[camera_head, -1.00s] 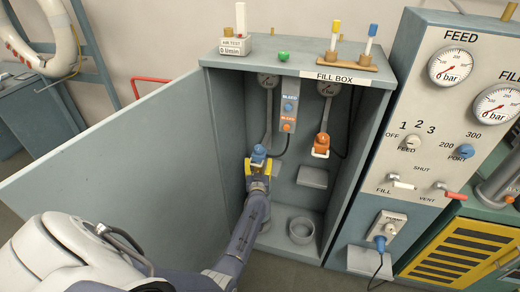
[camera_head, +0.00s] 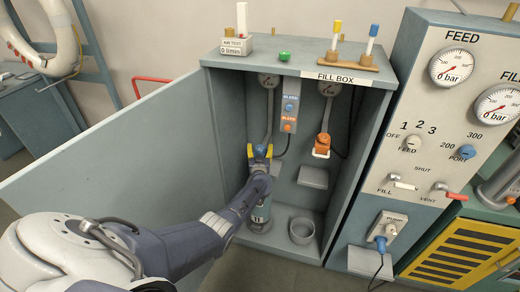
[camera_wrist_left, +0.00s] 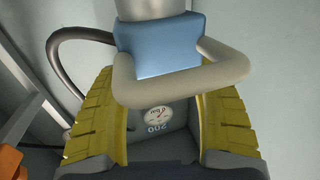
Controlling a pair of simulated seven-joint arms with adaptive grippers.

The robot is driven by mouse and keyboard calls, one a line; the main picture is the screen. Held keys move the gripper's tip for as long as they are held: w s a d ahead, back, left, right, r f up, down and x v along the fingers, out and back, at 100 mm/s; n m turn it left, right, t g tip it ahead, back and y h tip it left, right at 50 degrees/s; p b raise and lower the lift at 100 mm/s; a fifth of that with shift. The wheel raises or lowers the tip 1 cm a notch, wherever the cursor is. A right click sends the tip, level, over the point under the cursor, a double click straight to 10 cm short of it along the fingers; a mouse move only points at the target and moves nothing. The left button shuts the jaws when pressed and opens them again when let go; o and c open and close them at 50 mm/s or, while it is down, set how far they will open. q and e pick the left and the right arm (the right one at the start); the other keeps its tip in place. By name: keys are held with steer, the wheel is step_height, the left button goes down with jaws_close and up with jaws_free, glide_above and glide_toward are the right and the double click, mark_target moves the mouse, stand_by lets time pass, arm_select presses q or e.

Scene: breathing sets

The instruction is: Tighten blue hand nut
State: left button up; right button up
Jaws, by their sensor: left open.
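The blue fitting that looks like the hand nut (camera_head: 261,149) is at the left hose in the open fill box, mostly covered by my gripper in the head view. In the left wrist view the blue block (camera_wrist_left: 160,45) hangs on a grey hose with a beige yoke around its lower part. My left gripper (camera_head: 260,152) is open, its yellow fingers either side of the yoke in the wrist view (camera_wrist_left: 155,115). Whether they touch it I cannot tell. A grey-blue cylinder (camera_head: 262,209) stands below, partly behind my arm. My right gripper is not in view.
The fill box door (camera_head: 110,165) stands open on the left. An orange fitting (camera_head: 322,145) hangs at the right hose above a small shelf (camera_head: 313,177). An empty round holder (camera_head: 301,230) sits on the box floor. The gauge panel (camera_head: 450,130) stands to the right.

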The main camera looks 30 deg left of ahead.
arm_select(q)
steer(key=shift+w+a, duration=0.15)
stand_by(0.3)
steer(key=c, duration=1.2)
